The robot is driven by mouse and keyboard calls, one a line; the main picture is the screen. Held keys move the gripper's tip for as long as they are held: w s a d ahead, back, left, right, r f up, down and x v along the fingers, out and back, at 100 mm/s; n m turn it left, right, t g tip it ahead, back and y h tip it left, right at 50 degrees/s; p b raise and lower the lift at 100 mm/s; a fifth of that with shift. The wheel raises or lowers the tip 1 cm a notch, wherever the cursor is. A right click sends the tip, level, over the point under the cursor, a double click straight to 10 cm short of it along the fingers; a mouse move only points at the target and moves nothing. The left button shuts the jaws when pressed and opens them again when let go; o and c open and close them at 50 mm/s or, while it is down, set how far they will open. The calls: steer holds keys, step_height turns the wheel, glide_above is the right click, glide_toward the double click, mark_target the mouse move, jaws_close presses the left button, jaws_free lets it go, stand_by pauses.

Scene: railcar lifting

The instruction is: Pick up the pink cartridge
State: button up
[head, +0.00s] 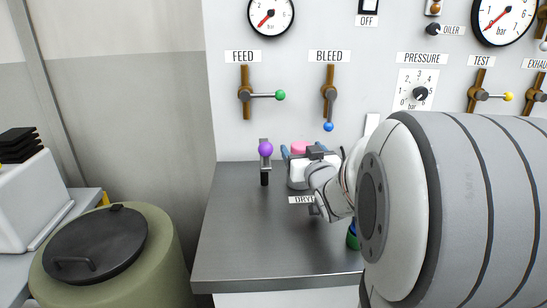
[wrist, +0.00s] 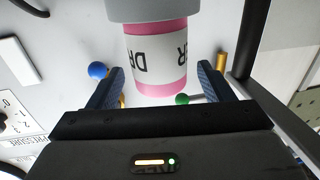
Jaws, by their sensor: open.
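In the wrist view the pink cartridge (wrist: 158,62) shows a white label with upside-down dark letters, and a grey part at the picture's top. My gripper (wrist: 160,78) is open, with one blue-padded finger on each side of the cartridge's pink end. Small gaps show between the fingers and the cartridge. In the head view my gripper (head: 301,152) reaches it from the front right.
The wall panel behind carries the FEED lever (head: 262,95) and the BLEED lever (head: 329,100). A green drum (head: 110,260) stands left of the bench (head: 240,235), whose front left is clear.

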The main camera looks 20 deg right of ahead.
mark_target(300, 142)
steer(key=shift+w+d, duration=0.2)
steer(key=shift+w, duration=1.35)
steer(key=shift+c, duration=0.3)
steer(key=c, duration=1.2)
steer(key=shift+c, duration=0.2)
